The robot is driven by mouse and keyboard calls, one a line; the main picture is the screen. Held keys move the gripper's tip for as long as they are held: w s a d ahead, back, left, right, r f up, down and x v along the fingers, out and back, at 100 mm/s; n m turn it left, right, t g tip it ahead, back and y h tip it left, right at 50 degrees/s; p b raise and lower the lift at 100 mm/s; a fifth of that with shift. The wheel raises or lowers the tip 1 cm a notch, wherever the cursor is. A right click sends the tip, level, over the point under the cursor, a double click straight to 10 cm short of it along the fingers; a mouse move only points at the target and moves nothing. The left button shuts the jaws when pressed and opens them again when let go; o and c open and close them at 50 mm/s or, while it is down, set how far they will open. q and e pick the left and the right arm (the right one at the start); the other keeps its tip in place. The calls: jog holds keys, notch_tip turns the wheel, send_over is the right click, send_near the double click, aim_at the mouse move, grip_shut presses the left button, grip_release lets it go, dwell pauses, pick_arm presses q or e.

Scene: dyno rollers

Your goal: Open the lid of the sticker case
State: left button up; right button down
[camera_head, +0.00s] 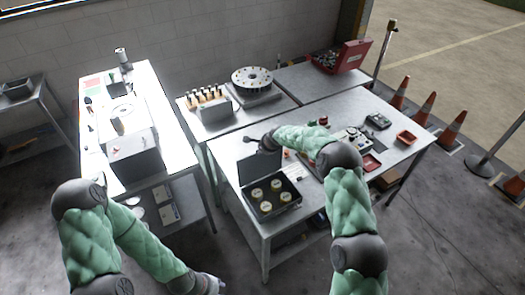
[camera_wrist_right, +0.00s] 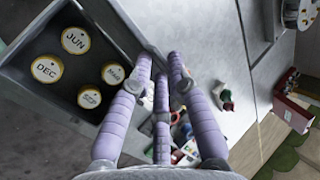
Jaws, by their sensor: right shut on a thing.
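The sticker case (camera_head: 272,212) is a dark, open-topped box on the front left of the metal workbench. Several round cream stickers lie inside it; the right wrist view shows the case (camera_wrist_right: 28,73) with stickers reading JUN and DEC. Its grey lid (camera_head: 260,169) stands raised at the back of the case. My right gripper (camera_head: 265,144) is at the lid's upper edge, shut on the lid; its purple fingers (camera_wrist_right: 163,68) reach close together in the wrist view, where the exact contact is hard to see. My left gripper (camera_head: 212,285) is low at the bottom edge, away from the case, its fingers unclear.
A round indexed disc (camera_head: 252,77) and a red toolbox (camera_head: 352,55) stand behind. A white table (camera_head: 145,85) is at left. Cones (camera_head: 452,128) stand at right.

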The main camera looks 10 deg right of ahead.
jog(key=shift+w+d+r, duration=0.15)
jog(key=shift+w+r, duration=0.2)
jog(key=shift+r, duration=0.25)
jog(key=c, duration=1.5)
grip_release()
jog(key=shift+o, duration=1)
jog(key=shift+s+f, duration=0.25)
jog(key=shift+f, duration=0.05)
jog(key=v, duration=1.2)
